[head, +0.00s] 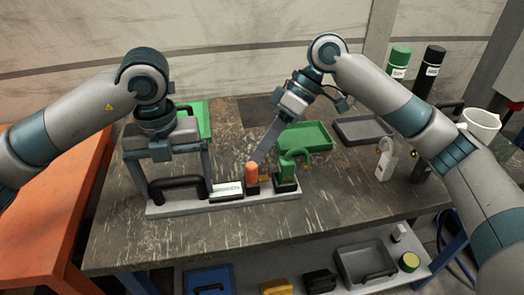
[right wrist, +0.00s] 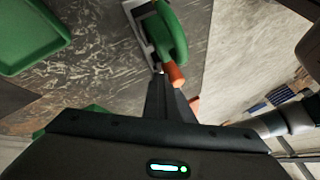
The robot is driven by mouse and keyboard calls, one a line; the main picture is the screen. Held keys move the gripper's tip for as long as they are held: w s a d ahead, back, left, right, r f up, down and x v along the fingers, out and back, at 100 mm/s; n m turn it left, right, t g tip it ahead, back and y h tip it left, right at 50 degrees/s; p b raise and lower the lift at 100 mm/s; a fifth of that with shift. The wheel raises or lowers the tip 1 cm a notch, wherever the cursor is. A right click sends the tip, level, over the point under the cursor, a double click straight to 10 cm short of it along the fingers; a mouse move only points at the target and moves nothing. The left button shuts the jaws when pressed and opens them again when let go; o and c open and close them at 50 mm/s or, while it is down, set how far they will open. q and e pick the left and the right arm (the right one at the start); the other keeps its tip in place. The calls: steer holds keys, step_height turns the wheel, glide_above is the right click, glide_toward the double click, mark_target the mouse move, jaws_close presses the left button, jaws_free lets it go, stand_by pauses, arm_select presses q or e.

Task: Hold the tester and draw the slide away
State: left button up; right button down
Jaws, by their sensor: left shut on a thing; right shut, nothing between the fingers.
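The tester (head: 222,202) is a long grey base plate on the table, with a black handle (head: 178,184) at its left, a white labelled block (head: 227,189), an upright orange knob (head: 252,172) on a dark block, and a green arm-shaped part (head: 287,172) at its right end. My left gripper (head: 180,192) is shut on the black handle, its fingers spanning it. My right gripper (head: 257,162) is shut and empty, its tips close to the orange knob. The right wrist view shows the tips (right wrist: 160,74) beside the knob (right wrist: 174,75); contact is unclear.
A green tray (head: 305,135) and a grey tray (head: 362,131) lie behind the tester. Green and black bottles (head: 397,63) stand at the back right, with a white mug (head: 480,122) at the right. An orange surface (head: 50,190) lies left. The table's front strip is clear.

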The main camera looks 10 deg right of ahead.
steer(key=w+d+r, duration=0.5)
steer(key=d+r, duration=0.3)
stand_by(0.4)
arm_select(q)
steer(key=o, duration=1.8)
steer(key=shift+r, duration=0.1)
step_height(320, 180, up, 12)
